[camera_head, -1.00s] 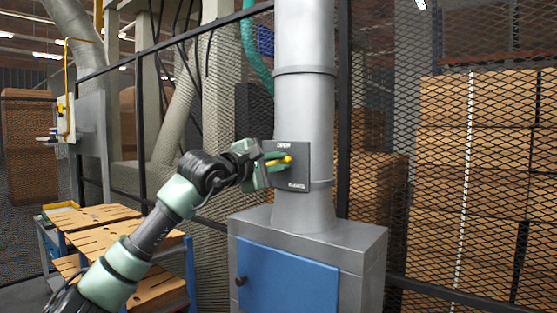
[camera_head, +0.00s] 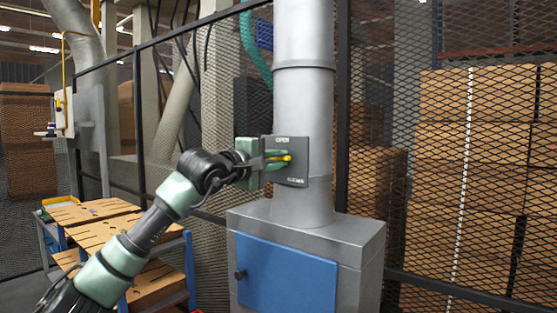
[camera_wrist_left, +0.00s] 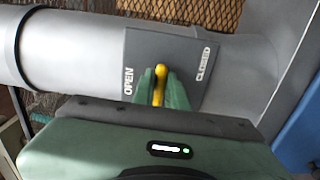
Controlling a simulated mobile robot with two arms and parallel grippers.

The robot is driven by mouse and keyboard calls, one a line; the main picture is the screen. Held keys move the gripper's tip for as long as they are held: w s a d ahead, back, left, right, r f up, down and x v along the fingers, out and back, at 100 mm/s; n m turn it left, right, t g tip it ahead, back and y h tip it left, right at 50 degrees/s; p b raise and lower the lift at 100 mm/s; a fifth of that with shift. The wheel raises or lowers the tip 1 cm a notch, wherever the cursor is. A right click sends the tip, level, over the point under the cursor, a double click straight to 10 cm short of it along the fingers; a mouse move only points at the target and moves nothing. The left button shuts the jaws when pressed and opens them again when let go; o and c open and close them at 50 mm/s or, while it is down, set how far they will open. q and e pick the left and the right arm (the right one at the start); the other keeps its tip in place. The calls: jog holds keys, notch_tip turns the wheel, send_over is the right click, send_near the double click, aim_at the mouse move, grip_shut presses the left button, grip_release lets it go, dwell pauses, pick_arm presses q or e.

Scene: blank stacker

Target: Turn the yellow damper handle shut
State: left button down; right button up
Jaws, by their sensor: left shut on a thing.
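The yellow damper handle (camera_head: 285,158) sits on a dark square plate (camera_head: 298,172) fixed to the grey duct. The plate reads OPEN at its top and CLOSED at its bottom in the head view. The handle points roughly sideways to the left, between the two words. My left gripper (camera_head: 279,159) comes in from the left and is shut on the handle. In the left wrist view the yellow handle (camera_wrist_left: 160,82) shows between the green fingers (camera_wrist_left: 160,92), with OPEN to the left and CLOSED to the right. The fingers hide part of the handle. My right gripper is not in view.
The duct (camera_head: 305,105) rises from a grey cabinet (camera_head: 350,235) with a blue door (camera_head: 285,275). A mesh fence (camera_head: 460,180) stands behind, with stacked boxes beyond it.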

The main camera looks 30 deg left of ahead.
pick_arm(q)
jog(key=shift+f, duration=0.1)
jog(key=c, duration=1.4)
grip_release()
jog(key=shift+c, duration=0.2)
jog(key=s+b, duration=0.3)
jog(key=s, duration=0.4)
jog(key=shift+s+a+b, duration=0.25)
jog(key=shift+s+b, duration=0.1)
jog(key=shift+s, duration=0.05)
